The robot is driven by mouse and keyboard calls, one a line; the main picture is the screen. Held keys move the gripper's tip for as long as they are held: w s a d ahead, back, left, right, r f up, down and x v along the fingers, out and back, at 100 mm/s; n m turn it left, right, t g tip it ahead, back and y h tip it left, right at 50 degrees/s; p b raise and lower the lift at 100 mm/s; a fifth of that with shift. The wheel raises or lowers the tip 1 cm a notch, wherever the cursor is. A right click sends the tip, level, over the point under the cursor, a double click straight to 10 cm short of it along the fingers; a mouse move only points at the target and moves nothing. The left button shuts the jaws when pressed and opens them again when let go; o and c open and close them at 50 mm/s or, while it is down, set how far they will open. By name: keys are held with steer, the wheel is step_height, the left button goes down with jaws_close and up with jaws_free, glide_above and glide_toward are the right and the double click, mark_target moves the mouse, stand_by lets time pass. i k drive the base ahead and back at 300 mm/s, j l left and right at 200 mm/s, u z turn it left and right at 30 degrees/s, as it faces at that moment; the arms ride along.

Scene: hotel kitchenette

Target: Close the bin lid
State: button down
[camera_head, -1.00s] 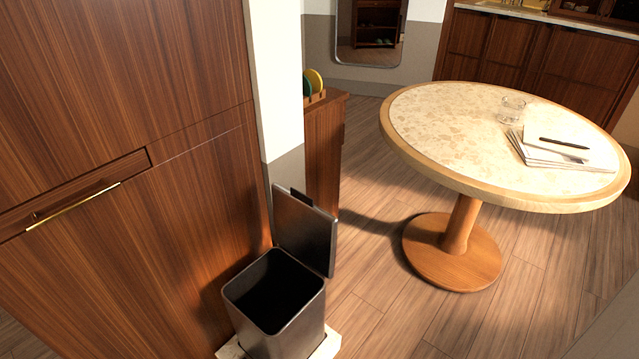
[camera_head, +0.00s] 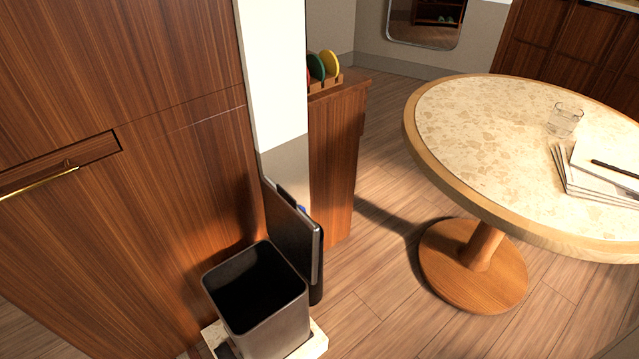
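The bin (camera_head: 272,325) is a dark grey square container with its open top facing up and a dark, empty-looking inside. Its lid (camera_head: 291,235) stands open, roughly upright, at the bin's back right edge. A small blue spot shows at the lid's top edge, and a dark rounded part shows low behind the lid; I cannot tell what they are. My gripper is not in view.
The bin stands on a pale base (camera_head: 317,345) beside a tall wooden cabinet (camera_head: 160,200) with a brass handle (camera_head: 40,184). A white-and-grey wall end (camera_head: 275,80) and low wooden cabinet (camera_head: 335,165) stand behind. A round table (camera_head: 480,150) is right; floor between is clear.

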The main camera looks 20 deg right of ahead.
mark_target(290, 229)
steer(key=i+l, duration=0.1)
steer(key=l, duration=0.9)
steer(key=i+l, duration=0.1)
steer(key=l, duration=0.9)
